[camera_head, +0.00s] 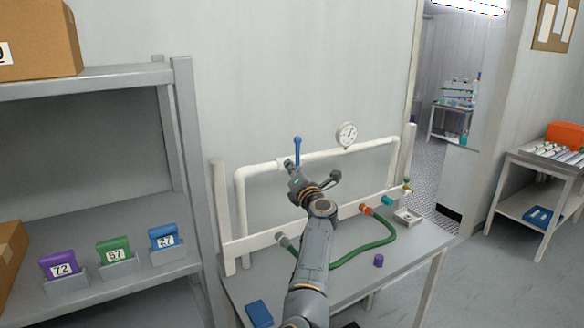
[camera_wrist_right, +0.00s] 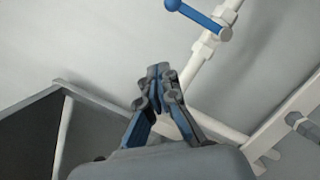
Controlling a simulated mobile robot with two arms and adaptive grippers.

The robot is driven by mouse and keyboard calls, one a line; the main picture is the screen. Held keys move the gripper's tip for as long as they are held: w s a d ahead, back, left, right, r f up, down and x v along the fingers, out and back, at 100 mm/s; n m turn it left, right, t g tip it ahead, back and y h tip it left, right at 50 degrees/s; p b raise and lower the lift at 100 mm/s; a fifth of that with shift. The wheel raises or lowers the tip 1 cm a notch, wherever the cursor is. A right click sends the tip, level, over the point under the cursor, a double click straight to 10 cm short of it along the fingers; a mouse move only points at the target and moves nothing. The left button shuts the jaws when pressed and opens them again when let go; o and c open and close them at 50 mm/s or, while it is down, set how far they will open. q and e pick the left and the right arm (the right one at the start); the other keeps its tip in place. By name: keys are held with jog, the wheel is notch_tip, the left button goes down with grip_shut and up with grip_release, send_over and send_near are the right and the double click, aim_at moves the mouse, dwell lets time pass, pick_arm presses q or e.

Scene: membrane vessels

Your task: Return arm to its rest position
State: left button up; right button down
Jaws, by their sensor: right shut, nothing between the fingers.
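My right arm reaches up over the grey bench (camera_head: 400,262) in the head view. Its gripper (camera_head: 293,172) is near the white pipe (camera_head: 262,170), just below the blue valve handle (camera_head: 297,149). In the right wrist view the gripper (camera_wrist_right: 158,72) is shut with its fingertips together and nothing between them. The blue handle (camera_wrist_right: 202,18) on the white pipe (camera_wrist_right: 200,62) is beyond the fingertips, apart from them. The handle stands upright in the head view. My left gripper is not in view.
A gauge (camera_head: 346,135) sits on the pipe. A shelf (camera_head: 95,84) with numbered cartridges stands at left. Open floor lies at right.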

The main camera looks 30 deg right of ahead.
jog(key=shift+s+f, duration=0.1)
jog(key=shift+s, duration=0.3)
